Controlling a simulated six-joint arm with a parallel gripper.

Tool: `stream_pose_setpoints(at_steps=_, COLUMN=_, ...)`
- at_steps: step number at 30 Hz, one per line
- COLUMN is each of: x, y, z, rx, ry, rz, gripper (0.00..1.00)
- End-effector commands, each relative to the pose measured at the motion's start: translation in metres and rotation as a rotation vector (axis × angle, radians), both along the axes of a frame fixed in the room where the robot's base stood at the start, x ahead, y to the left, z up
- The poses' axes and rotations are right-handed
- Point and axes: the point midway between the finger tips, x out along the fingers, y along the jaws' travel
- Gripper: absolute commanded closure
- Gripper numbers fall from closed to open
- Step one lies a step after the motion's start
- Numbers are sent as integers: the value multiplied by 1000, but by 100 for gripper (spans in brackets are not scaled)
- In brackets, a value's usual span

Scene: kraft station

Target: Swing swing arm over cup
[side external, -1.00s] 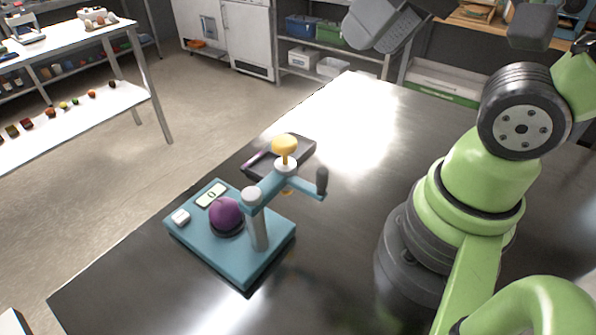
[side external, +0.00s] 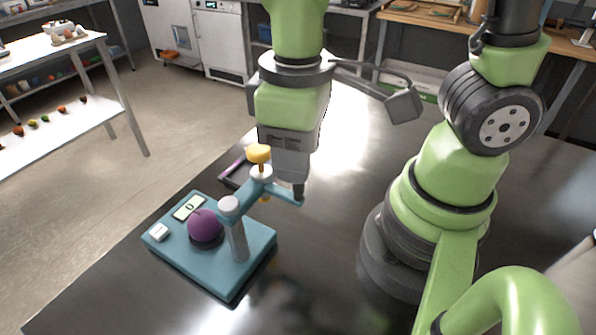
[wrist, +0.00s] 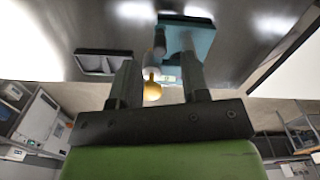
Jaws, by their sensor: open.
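The teal swing arm (side external: 281,193) sits on a grey post (side external: 237,243) on a teal base (side external: 207,273). It points away from the purple ball. A yellow knob (side external: 258,153) stands on the arm and also shows in the wrist view (wrist: 152,90). The dark handle (side external: 298,191) is at the arm's outer end. The purple ball (side external: 204,224) sits in a dark round holder, perhaps the cup, on the base. My gripper (side external: 293,184) is open, pointing down at the handle; contact is unclear. In the wrist view my gripper's fingers (wrist: 160,72) are apart, with the knob seen between them.
A dark tray (side external: 234,176) lies behind the swing arm, close to my gripper. A display (side external: 189,207) and a white button (side external: 159,232) are on the base. The dark metal table (side external: 325,270) is clear in front and to the right.

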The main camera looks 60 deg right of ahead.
Motion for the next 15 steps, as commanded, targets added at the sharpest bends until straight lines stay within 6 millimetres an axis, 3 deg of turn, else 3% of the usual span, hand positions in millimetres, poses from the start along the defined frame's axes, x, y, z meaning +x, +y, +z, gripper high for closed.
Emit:
stream_pose_setpoints(at_steps=6, x=-1, y=0, z=-28, rx=-1, ry=4, rz=-2, gripper=58)
stream_pose_setpoints(at_steps=15, x=0, y=0, z=-39, rx=1, ry=-1, rz=-3, gripper=58)
